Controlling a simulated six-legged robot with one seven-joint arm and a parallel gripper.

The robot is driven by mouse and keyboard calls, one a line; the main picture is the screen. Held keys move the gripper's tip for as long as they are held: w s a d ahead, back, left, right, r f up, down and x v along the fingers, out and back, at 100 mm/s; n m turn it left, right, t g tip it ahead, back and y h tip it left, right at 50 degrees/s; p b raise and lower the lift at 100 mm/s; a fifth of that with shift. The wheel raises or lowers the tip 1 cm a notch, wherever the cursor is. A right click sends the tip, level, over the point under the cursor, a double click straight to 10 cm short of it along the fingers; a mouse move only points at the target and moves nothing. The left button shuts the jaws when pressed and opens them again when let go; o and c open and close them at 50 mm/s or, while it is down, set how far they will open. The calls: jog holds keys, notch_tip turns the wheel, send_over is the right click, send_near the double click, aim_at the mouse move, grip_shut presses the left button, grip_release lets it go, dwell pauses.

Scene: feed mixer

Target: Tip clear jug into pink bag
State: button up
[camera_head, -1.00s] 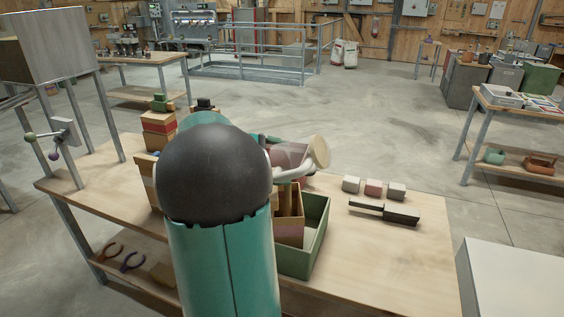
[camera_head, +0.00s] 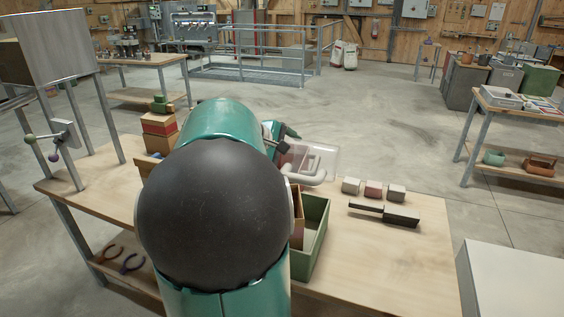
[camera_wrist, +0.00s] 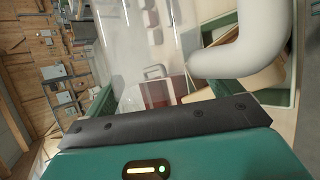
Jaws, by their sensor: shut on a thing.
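The clear jug (camera_head: 325,158) is held up over the table, right of my arm in the head view, with a pinkish tint at its left end. Its thick white handle (camera_head: 305,172) is beneath it and also shows large in the wrist view (camera_wrist: 245,60). My gripper (camera_head: 278,143) is shut on the jug; my arm hides much of the grip. The jug's clear wall fills the middle of the wrist view, and its exact tilt is hard to read. I cannot make out the pink bag; my arm covers the table's middle.
A green crate (camera_head: 316,240) with brown boards or boxes inside stands right of my arm. Small blocks (camera_head: 374,190) and a dark-ended tool (camera_head: 385,213) lie farther right. Stacked boxes (camera_head: 158,130) stand at the left. The table's front right is clear.

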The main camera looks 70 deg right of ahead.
aim_at(297, 142)
jog(key=t, duration=0.1)
jog(key=s+r+m+t, duration=0.1)
jog(key=shift+s+r+t, duration=0.1)
jog(key=shift+r+t, duration=0.2)
jog(key=shift+t, duration=0.1)
jog(key=shift+s+r, duration=0.1)
jog(key=shift+s+a+r+m+t, duration=0.1)
jog(key=shift+s+r+m+t, duration=0.2)
jog(key=shift+r+t, duration=0.25)
jog(key=shift+s+a+r+m+t, duration=0.1)
jog(key=shift+s+r+m+t, duration=0.15)
jog(key=shift+r+t, duration=0.25)
jog(key=r+t, duration=0.1)
jog(key=s+r+m+t, duration=0.1)
jog(key=r+t, duration=0.1)
jog(key=r+m+t, duration=0.1)
jog(key=shift+s+r+t+h, duration=0.2)
jog(key=shift+s+t+h, duration=0.05)
jog(key=shift+s+h, duration=0.15)
